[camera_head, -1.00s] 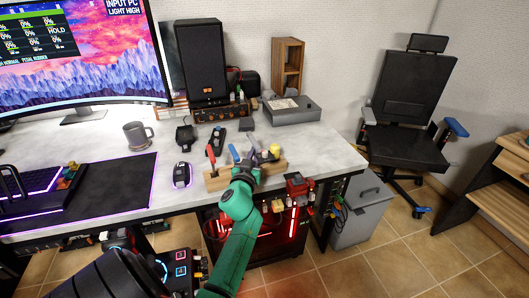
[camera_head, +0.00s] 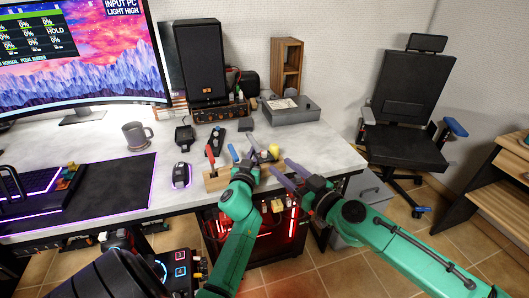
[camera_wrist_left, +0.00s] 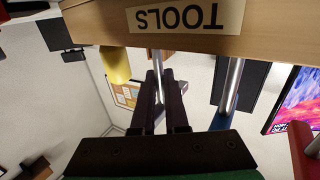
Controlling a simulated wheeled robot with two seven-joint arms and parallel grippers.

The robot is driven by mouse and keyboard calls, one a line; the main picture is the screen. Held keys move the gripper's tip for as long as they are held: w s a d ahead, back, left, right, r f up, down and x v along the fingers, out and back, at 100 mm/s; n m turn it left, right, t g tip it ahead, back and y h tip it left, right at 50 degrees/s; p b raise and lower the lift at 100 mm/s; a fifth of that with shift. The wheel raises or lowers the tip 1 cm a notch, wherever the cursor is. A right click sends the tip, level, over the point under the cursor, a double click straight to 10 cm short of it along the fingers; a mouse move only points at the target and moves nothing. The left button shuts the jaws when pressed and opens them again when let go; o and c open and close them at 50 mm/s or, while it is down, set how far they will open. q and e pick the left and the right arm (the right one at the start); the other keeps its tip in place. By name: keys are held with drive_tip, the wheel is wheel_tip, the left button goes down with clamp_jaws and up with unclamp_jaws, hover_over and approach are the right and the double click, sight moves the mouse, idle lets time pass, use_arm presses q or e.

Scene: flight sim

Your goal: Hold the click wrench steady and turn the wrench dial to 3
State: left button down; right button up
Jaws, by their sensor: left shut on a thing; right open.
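A wooden tool block (camera_head: 215,182) stands at the front edge of the desk; in the left wrist view its wall bears an upside-down TOOLS label (camera_wrist_left: 185,16). My left gripper (camera_head: 254,158) is at the block, its dark fingers (camera_wrist_left: 160,92) shut on a thin metal shaft (camera_wrist_left: 158,62), which seems to be the click wrench. The dial and its number cannot be made out. My right gripper (camera_head: 281,168) is open and empty, just right of the block, its fingers pointing toward it.
A red-handled tool (camera_head: 210,155), a blue-handled one (camera_head: 234,152) and a yellow-handled one (camera_head: 273,151) stand in the block near the fingers. A mouse (camera_head: 181,175) lies left of it. A grey box (camera_head: 292,110) sits behind.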

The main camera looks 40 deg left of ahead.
sight(266, 153)
drive_tip(key=x, duration=0.7)
drive_tip(key=shift+w+a+r, duration=0.15)
drive_tip(key=shift+a, duration=0.85)
drive_tip(key=shift+w, duration=0.1)
clamp_jaws()
